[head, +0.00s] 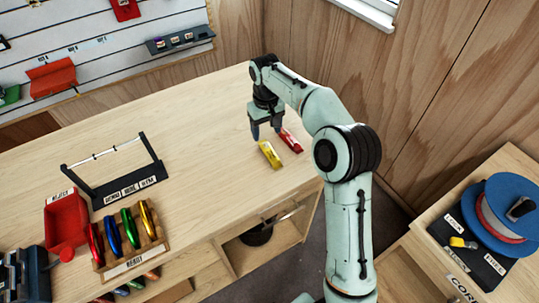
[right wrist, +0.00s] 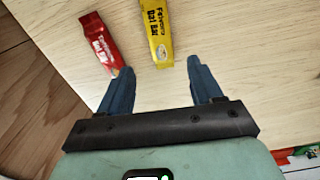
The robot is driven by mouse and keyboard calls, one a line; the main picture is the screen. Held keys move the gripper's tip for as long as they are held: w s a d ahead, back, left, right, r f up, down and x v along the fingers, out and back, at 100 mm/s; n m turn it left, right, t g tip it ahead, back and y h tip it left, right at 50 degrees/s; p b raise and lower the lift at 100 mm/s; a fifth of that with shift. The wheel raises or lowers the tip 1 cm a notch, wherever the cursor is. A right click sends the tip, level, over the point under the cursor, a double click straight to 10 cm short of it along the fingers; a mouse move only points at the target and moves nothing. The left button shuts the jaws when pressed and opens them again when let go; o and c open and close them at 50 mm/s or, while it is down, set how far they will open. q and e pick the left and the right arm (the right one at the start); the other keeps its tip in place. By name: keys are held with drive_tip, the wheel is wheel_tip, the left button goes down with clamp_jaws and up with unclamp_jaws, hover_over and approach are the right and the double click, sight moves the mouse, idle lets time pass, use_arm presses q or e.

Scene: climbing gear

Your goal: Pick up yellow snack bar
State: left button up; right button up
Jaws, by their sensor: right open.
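The yellow snack bar (head: 270,155) lies flat on the wooden workbench near its right front edge. It also shows in the right wrist view (right wrist: 158,32), ahead of and roughly between my open fingers. A red snack bar (head: 290,140) lies beside it, with a small gap between them; it shows to the left in the right wrist view (right wrist: 101,42). My right gripper (head: 266,133) is open and empty, with its blue fingers close to the bars. In the right wrist view, my left-hand finger is close to the red bar's end. My left gripper is not in view.
The workbench (head: 205,125) is clear left of the bars. A black stand (head: 118,183), a red bin (head: 66,222) and a wooden rack (head: 132,263) with several coloured carabiners stand at left. A blue spool (head: 500,215) sits on another table at right.

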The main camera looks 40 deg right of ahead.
sight(266, 146)
drive_tip(key=shift+w+f, duration=0.2)
drive_tip(key=shift+f, duration=0.55)
drive_tip(key=f, duration=0.3)
drive_tip(key=f+b, duration=0.1)
drive_tip(key=shift+s+a+f, duration=0.15)
drive_tip(key=shift+s, duration=0.15)
drive_tip(key=shift+f, duration=0.35)
drive_tip(key=shift+w, duration=0.1)
drive_tip(key=c, duration=1.1)
drive_tip(key=shift+c, duration=0.2)
drive_tip(key=shift+r, duration=0.15)
